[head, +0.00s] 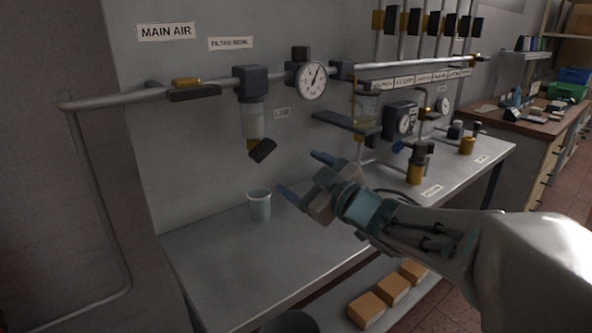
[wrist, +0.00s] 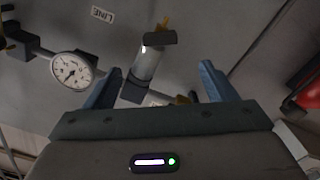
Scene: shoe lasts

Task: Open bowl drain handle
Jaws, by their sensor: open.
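The clear filter bowl (head: 252,120) hangs under a dark filter head (head: 251,82) on the air pipe. Below it is a brass drain valve (head: 252,144) with a dark drain handle (head: 263,150), tilted in the head view. My gripper (head: 305,177) is open and empty, to the right of and below the handle, apart from it. In the wrist view the scene is upside down. The bowl (wrist: 148,65) and drain handle (wrist: 160,38) appear between the open fingers of my gripper (wrist: 160,68), beyond the tips.
A pale cup (head: 260,205) stands on the metal bench (head: 215,245) below the drain. A round gauge (head: 311,80) is on the pipe right of the filter. A dark shelf-like bar (head: 346,123) juts out above my gripper. The bench left of the cup is clear.

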